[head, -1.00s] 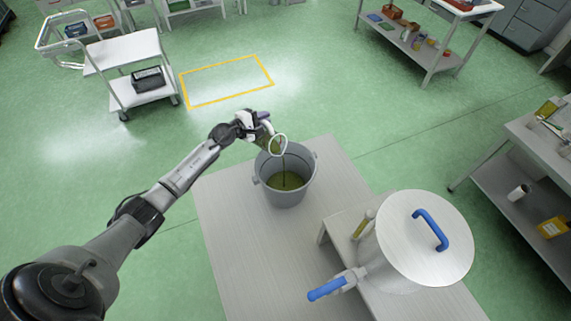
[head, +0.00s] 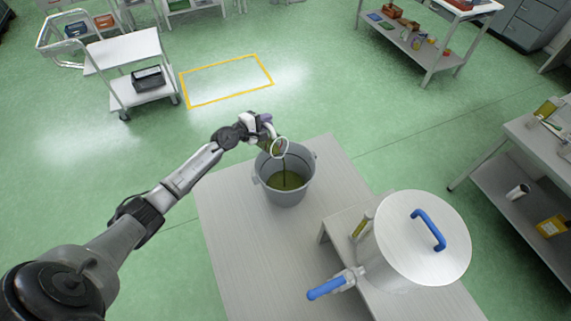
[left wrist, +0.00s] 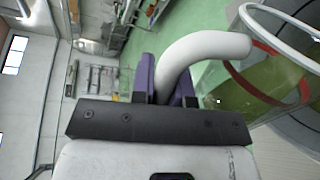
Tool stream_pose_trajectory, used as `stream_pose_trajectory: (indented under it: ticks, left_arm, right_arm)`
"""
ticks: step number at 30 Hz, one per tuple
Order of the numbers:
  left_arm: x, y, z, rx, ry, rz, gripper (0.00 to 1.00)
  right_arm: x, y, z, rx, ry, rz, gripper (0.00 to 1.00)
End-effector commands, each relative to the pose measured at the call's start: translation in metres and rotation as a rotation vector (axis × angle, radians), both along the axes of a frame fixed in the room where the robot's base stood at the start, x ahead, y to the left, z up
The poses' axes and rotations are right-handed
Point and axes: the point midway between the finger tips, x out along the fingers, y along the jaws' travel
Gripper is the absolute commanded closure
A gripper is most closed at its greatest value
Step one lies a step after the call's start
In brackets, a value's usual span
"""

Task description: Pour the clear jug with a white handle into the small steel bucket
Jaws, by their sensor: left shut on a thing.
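The clear jug with a white handle (head: 277,146) is tipped over the small steel bucket (head: 285,193), its round rim towards the bucket. A thin stream of dark olive-green liquid falls from it into the bucket, where a pool of the same liquid shows. My left gripper (head: 262,122) is shut on the jug's handle. In the left wrist view the purple fingers (left wrist: 163,82) close around the white handle (left wrist: 205,47), and green liquid shows inside the tilted jug (left wrist: 262,92). My right gripper is not in view.
The bucket stands on a grey table (head: 228,225) near its far edge. A lidded steel tank (head: 425,255) with blue handles stands on a raised stand (head: 340,226) to the right. A white trolley (head: 128,55) stands on the floor at the back left.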

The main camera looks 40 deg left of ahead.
Motion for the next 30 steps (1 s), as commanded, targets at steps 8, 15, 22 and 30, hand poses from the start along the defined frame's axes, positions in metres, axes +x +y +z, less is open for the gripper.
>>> stream_pose_trajectory:
  ticks: [8, 15, 22, 30]
  left_arm:
    - [0.000, -0.003, 0.001, 0.024, -0.004, 0.000, 1.00]
    - [-0.001, -0.008, 0.000, 0.044, -0.005, -0.001, 1.00]
    - [-0.001, -0.011, 0.000, 0.065, -0.007, 0.000, 1.00]
    - [-0.001, -0.015, 0.000, 0.090, -0.010, -0.001, 1.00]
  right_arm:
    - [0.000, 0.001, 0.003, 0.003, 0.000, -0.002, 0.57]
    - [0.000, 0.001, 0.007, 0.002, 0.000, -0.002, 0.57]
    - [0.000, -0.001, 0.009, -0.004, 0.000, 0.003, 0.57]
    - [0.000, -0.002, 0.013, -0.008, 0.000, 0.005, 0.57]
